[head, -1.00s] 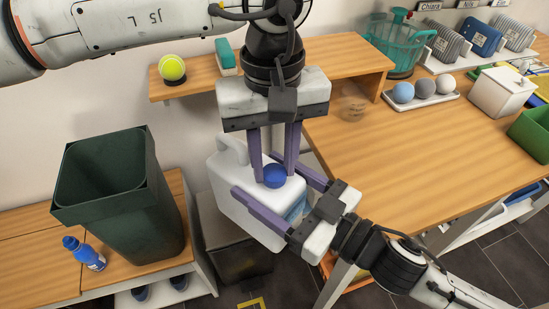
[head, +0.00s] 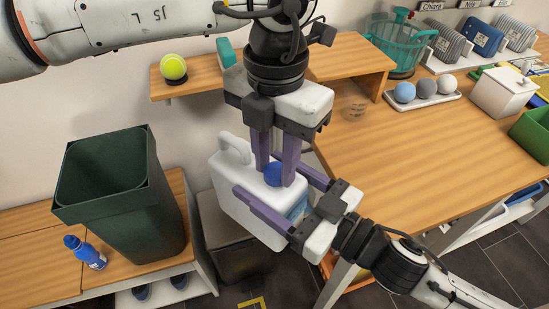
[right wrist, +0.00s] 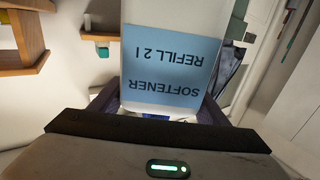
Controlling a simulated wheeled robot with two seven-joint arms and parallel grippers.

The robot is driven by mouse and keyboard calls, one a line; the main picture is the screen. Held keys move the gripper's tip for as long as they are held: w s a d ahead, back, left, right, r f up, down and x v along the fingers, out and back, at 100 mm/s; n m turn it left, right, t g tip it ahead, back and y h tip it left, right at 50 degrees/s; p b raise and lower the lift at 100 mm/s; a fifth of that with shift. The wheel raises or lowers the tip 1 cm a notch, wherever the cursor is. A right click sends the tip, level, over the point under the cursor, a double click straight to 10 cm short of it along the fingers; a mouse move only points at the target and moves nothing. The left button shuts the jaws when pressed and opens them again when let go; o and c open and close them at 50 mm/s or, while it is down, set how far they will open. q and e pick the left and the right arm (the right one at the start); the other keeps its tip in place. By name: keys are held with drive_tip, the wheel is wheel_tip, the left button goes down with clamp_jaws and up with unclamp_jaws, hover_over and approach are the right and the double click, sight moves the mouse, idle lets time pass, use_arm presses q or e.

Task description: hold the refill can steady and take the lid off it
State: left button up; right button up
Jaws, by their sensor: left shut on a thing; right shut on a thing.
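The refill can (head: 226,175) is a white jug with a handle, upright in the head view. The right wrist view shows its blue label (right wrist: 172,68), reading "SOFTENER REFILL 2 l" upside down. My right gripper (head: 269,188) is shut on the can's body from the lower right, one finger along each side. The blue lid (head: 272,174) is on top of the can. My left gripper (head: 276,176) points down from above and is shut on the lid. The fingers partly hide the lid, and I cannot see whether it has lifted off the neck.
A dark green bin (head: 120,200) and a blue bottle (head: 85,252) stand on the low bench at left. A shelf with a tennis ball (head: 173,67) is behind. The wooden table (head: 420,140) at right has a clear front, with a tray of balls (head: 424,98) further back.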

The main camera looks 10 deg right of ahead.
use_arm(q)
drive_tip(key=n, duration=0.7)
drive_tip(key=shift+d+r, duration=0.1)
drive_tip(key=shift+d, duration=0.05)
drive_tip(key=n, duration=0.4)
drive_tip(key=shift+w, duration=0.1)
drive_tip(key=n, duration=0.4)
drive_tip(key=shift+w+d, duration=0.1)
drive_tip(key=shift+r, duration=0.2)
drive_tip(key=shift+r, duration=0.95)
